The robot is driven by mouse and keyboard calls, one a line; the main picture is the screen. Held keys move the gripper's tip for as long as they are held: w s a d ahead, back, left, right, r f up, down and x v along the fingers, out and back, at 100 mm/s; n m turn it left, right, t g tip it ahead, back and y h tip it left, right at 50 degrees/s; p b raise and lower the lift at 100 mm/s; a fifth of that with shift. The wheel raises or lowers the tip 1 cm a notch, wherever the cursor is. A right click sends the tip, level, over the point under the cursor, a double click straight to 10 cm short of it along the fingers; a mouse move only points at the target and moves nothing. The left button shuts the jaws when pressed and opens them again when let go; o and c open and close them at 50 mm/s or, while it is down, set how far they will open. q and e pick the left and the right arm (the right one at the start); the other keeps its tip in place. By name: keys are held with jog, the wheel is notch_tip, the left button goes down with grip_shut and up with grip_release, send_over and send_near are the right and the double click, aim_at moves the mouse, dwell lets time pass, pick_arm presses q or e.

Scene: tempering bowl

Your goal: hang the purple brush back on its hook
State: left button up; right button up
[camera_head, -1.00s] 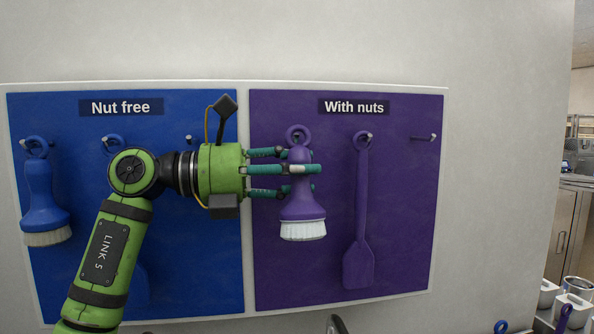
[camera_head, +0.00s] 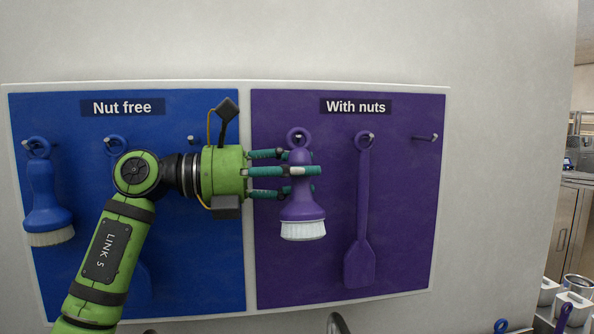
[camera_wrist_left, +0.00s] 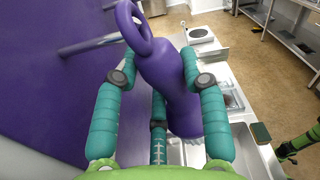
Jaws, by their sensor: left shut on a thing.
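The purple brush (camera_head: 304,209) hangs upright in my left gripper (camera_head: 300,171), white bristles down, in front of the purple "With nuts" panel. The gripper is shut on its handle, with teal fingers on both sides; the wrist view also shows the handle (camera_wrist_left: 165,75) between them. The brush's ring is at the top, level with the leftmost hook of that panel. In the wrist view the metal hook (camera_wrist_left: 90,45) points at the ring, its tip meeting the ring's edge. I cannot tell whether the tip is inside the opening.
A purple spatula (camera_head: 361,215) hangs on the hook to the right, and a bare hook (camera_head: 426,138) is farther right. A blue brush (camera_head: 43,200) hangs on the blue "Nut free" panel (camera_head: 215,270). A counter with a sink lies below.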

pick_arm(q)
jog(key=shift+w+a+f+p, duration=0.15)
jog(key=shift+w+f+p, duration=0.05)
jog(key=shift+w+p, duration=0.35)
dwell(0.9)
jog(key=o, duration=1.9)
jog(key=shift+s+f+b, duration=0.15)
jog(key=shift+s+b, duration=0.15)
jog(key=shift+b, duration=0.25)
jog(key=shift+s+d+f+b, duration=0.1)
jog(key=shift+s+d+b, duration=0.1)
jog(key=shift+s+b, duration=0.35)
jog(key=shift+s+d+f+b, duration=0.15)
jog(key=shift+s+b, duration=0.2)
jog(key=shift+s, duration=0.3)
jog(key=shift+w+r, duration=0.1)
